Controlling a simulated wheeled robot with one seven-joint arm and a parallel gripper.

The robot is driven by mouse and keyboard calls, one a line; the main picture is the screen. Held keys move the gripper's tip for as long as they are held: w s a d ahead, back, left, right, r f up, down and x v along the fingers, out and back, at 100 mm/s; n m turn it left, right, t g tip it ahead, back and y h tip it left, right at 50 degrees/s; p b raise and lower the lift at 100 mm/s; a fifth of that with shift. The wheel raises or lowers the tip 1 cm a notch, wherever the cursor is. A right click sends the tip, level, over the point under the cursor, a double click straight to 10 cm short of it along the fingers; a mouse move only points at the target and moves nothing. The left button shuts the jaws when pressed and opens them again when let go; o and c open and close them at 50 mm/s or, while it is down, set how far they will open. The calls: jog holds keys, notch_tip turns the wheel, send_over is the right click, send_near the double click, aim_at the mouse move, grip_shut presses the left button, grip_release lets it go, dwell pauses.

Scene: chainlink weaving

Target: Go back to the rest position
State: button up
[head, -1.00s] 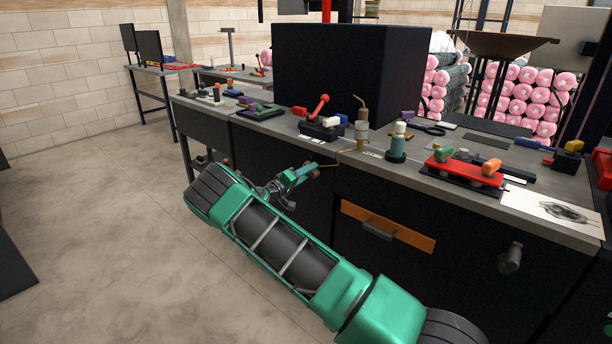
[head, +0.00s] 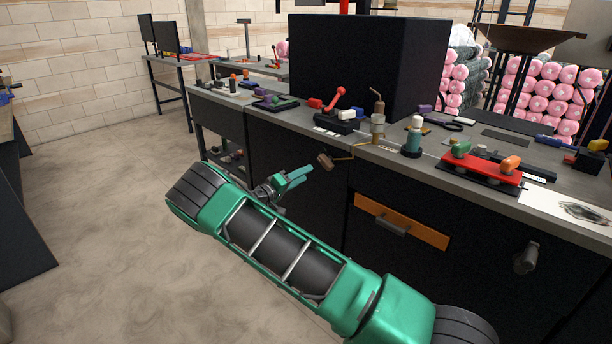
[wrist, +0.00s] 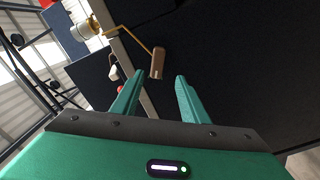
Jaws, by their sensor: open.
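My gripper (head: 301,174) is at the end of my green arm, in front of the dark workbench (head: 240,105). In the wrist view its two green fingers (wrist: 158,88) stand apart with nothing between them. A brown handle (head: 325,161) on a bent brass crank rod (head: 344,158) sticks out at the bench's front edge. In the head view it is a little right of my fingertips, apart from them. In the wrist view the handle (wrist: 158,62) shows just beyond the fingertips.
The bench top carries a red lever (head: 335,98), a teal bottle (head: 413,137) and a red block fixture (head: 482,165). A drawer with an orange front (head: 400,222) and a dark knob (head: 526,257) face me. The floor (head: 90,200) at left is clear.

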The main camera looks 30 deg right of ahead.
dwell(0.5)
jog(key=s+d+r+m+g+y, duration=0.2)
jog(key=s+d+g, duration=0.1)
jog(key=s+d, duration=0.3)
jog(key=s+d+r+m+g+y, duration=0.2)
jog(key=s+d+r+g, duration=0.1)
jog(key=s+d, duration=0.2)
jog(key=s+d+r+m+g+y, duration=0.1)
jog(key=s+y, duration=0.1)
jog(key=s, duration=0.4)
jog(key=s+d+r+y, duration=0.1)
jog(key=s+d+y, duration=0.15)
jog(key=s, duration=0.45)
jog(key=s+a+r+y, duration=0.1)
jog(key=s+a+y, duration=0.2)
jog(key=s, duration=0.7)
jog(key=s+a+r+y, duration=0.2)
jog(key=s+a, duration=0.5)
jog(key=s, duration=0.4)
jog(key=s+a+r+y, duration=0.2)
jog(key=s+a, duration=0.3)
jog(key=s, duration=0.5)
jog(key=shift+s+r+n+t+y, duration=0.2)
jog(key=shift+s+n+t+y, duration=0.15)
jog(key=shift+y, duration=0.5)
jog(key=shift+w, duration=0.1)
jog(key=shift+c, duration=1.2)
jog(key=shift+d, duration=0.1)
